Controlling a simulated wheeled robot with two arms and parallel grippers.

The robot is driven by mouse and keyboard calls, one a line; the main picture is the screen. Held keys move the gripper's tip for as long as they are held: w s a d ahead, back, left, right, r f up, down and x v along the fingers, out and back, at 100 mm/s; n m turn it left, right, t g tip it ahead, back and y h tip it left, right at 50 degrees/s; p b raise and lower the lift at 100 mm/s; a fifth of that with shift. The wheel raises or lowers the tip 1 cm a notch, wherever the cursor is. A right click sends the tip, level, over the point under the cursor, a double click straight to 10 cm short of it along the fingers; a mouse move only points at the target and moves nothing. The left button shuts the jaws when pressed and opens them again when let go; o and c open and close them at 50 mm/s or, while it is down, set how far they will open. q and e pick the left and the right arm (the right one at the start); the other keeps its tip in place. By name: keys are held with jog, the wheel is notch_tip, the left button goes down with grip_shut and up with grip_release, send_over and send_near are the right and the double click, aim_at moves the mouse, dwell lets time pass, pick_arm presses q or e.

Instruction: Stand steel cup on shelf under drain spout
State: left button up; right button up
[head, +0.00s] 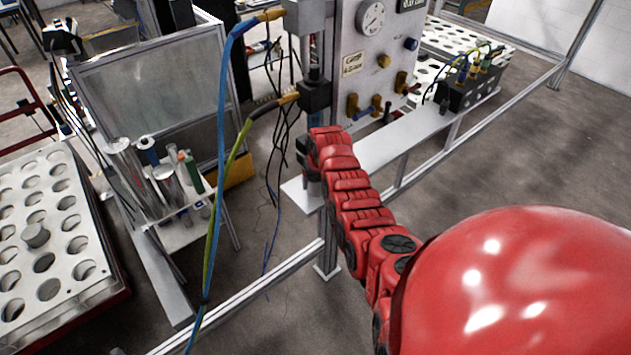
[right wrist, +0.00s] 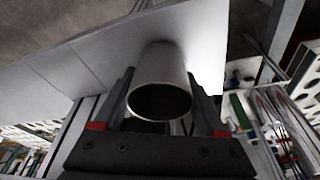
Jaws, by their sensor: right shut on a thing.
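My right gripper (right wrist: 160,78) is shut on the steel cup (right wrist: 161,62), with a dark finger on each side of it. In the right wrist view the cup's open mouth faces the camera, and the pale shelf (right wrist: 55,75) lies behind it. I cannot tell whether the cup touches the shelf. In the head view the shelf (head: 405,140) runs below the gauge panel, and my red right arm reaches its left end. The arm hides the cup and most of the gripper there. Brass fittings (head: 353,105) stick out of the panel; I cannot tell which is the drain spout. My left gripper is not in view.
A white caddy (head: 185,215) with metal cylinders and bottles stands left. A perforated rack (head: 60,285) is at far left. Blue and yellow hoses (head: 222,120) hang left of my arm. A black box (head: 470,92) sits at the shelf's right end.

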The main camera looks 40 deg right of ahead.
aim_at(319, 187)
jog(key=o, duration=1.4)
jog(key=shift+f, duration=0.15)
jog(key=shift+c, duration=0.2)
jog(key=shift+r, duration=0.55)
jog(key=b+v, duration=0.1)
jog(key=v, duration=1)
jog(key=shift+r+b, duration=0.15)
jog(key=shift+b, duration=0.2)
jog(key=shift+s, duration=0.1)
